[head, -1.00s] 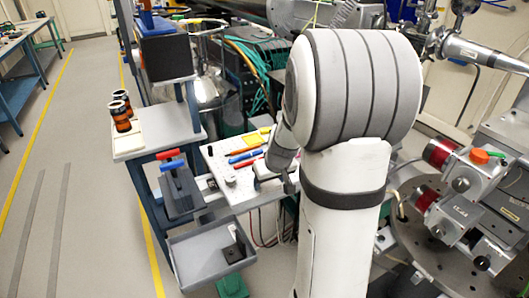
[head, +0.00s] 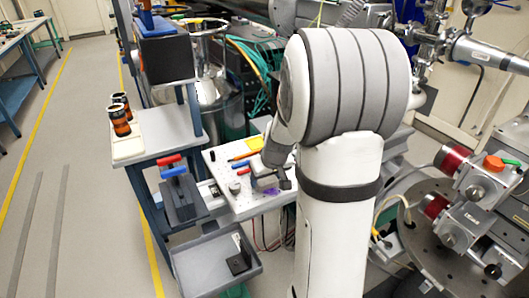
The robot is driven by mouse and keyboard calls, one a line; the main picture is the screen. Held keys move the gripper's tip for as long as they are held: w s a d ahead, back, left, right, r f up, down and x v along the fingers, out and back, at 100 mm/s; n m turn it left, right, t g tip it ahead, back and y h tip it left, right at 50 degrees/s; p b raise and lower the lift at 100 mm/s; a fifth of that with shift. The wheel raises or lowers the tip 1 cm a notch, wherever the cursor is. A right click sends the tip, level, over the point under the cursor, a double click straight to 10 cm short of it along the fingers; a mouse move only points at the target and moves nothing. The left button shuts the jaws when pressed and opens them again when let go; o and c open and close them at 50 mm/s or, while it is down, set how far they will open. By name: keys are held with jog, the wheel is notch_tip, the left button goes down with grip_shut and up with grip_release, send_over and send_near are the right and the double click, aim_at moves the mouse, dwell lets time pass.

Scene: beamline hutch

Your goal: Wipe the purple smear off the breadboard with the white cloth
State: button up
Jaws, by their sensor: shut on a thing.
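The breadboard (head: 222,160) is a pale, perforated plate at the centre of the head view, left of my arm. A purple smear (head: 269,192) shows on its front right part, partly covered by my gripper. My gripper (head: 271,184) is low over the board at the smear, shut on the white cloth. The cloth is too hidden by the gripper to make out its shape, and I cannot tell whether it touches the board.
On the board lie a yellow item (head: 254,142), an orange-handled tool (head: 246,155) and a small dark knob (head: 235,188). Red and blue handled tools stand in a grey holder (head: 182,197) at left. A grey tray (head: 204,267) sits below. Metal instruments (head: 484,184) crowd the right.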

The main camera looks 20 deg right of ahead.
aim_at(267, 180)
notch_tip(267, 180, up, 3)
jog(key=shift+s+r+p, duration=0.1)
jog(key=shift+s+p, duration=0.05)
jog(key=shift+p, duration=0.35)
jog(key=shift+r+p, duration=0.5)
jog(key=shift+r, duration=0.1)
jog(key=shift+r+p, duration=1.2)
jog(key=shift+r, duration=0.75)
